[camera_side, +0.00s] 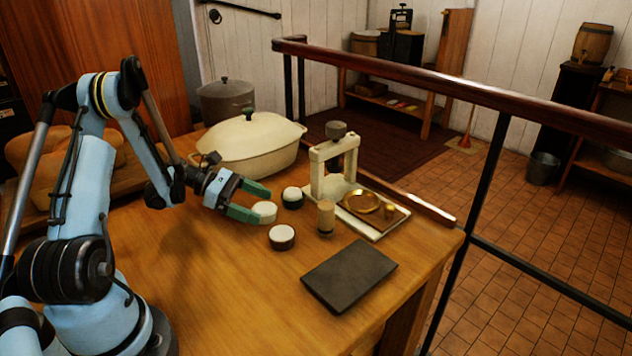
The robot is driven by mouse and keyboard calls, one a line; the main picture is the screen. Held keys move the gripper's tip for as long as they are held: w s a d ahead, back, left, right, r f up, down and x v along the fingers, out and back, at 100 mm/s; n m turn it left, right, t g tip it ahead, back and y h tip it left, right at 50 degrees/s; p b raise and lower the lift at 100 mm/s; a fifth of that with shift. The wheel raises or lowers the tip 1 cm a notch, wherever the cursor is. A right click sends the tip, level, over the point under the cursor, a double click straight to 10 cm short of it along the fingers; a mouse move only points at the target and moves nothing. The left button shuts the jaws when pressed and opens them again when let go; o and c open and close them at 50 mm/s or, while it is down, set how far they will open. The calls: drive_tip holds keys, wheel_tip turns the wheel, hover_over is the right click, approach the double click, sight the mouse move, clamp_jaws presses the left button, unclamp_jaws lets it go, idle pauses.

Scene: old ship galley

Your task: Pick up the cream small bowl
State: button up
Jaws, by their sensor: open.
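A small cream round piece (265,211), which looks like the cream small bowl, stands on the wooden table (215,290) just at the fingertips of my gripper (261,204). My gripper reaches in low from the left, and its two green fingers are apart. One finger is on the far side and the other on the near side. The near finger covers part of the bowl's left side. I cannot tell whether either finger touches it.
Two dark cups with pale tops stand close by, one behind (292,197) and one in front (282,237). A cork-coloured cylinder (326,217), a white press stand (318,178) and a dark slab (349,275) are to the right. A large cream lidded pot (250,150) stands behind.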

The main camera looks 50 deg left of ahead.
drive_tip(key=shift+w+d+f, duration=0.2)
drive_tip(key=shift+w+d, duration=0.15)
drive_tip(key=c, duration=1.2)
drive_tip(key=shift+r, duration=0.1)
